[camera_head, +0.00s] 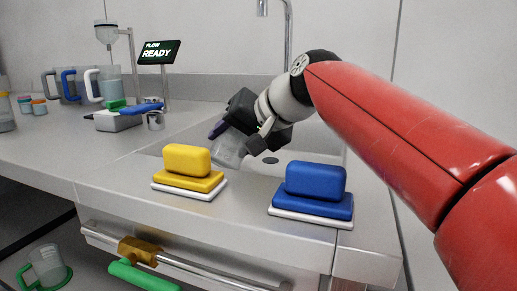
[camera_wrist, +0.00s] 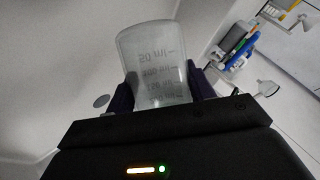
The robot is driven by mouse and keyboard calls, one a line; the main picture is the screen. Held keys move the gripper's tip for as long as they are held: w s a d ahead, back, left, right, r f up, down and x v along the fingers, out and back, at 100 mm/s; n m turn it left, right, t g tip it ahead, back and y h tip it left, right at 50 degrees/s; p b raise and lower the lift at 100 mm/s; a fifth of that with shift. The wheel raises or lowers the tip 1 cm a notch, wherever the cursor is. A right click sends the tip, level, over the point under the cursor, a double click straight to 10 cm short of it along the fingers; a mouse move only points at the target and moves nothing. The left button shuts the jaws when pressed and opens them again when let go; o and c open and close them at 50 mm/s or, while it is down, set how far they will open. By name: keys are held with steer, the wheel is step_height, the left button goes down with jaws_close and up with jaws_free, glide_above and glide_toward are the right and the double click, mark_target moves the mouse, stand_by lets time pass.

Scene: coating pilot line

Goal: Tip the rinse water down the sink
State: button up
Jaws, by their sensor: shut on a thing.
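My gripper (camera_head: 228,130) is shut on a clear beaker (camera_head: 229,150) and holds it tilted, mouth low, over the sink basin (camera_head: 312,157). In the wrist view the beaker (camera_wrist: 155,60) sits between the dark fingers of my gripper (camera_wrist: 160,92), with its ml marks showing. I see no clear water line in it and no stream; whether any rinse water is inside I cannot tell. The dark round drain (camera_head: 270,160) lies to the right of the beaker and also shows in the wrist view (camera_wrist: 101,101).
A tap (camera_head: 287,40) rises behind the basin. A yellow sponge (camera_head: 187,160) and a blue sponge (camera_head: 315,181) stand on the sink's front edge. A rail (camera_head: 190,262) runs below.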

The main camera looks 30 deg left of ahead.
steer(key=s+r+n+t, duration=0.1)
steer(key=r, duration=0.1)
steer(key=s+r+n+t, duration=0.1)
steer(key=s+r+n+t+p, duration=0.1)
steer(key=r+t, duration=0.1)
steer(key=shift+a+r, duration=0.25)
steer(key=shift+r, duration=0.1)
steer(key=shift+s+a+r+n+t+p, duration=0.1)
steer(key=shift+s+r+n+t+p, duration=0.2)
steer(key=shift+r, duration=0.4)
steer(key=shift+s+d+r+n+t+p, duration=0.15)
steer(key=shift+r+n+t, duration=0.15)
steer(key=shift+r+t, duration=0.25)
steer(key=shift+s+a+r+n+t+p, duration=0.15)
steer(key=shift+s+r+n+t, duration=0.15)
steer(key=shift+r, duration=0.5)
steer(key=shift+r, duration=0.1)
steer(key=s+r+p, duration=0.3)
steer(key=s, duration=0.1)
steer(key=shift+s+a+r+p, duration=0.3)
steer(key=shift+s+a+r, duration=0.05)
steer(key=shift+s+r, duration=0.05)
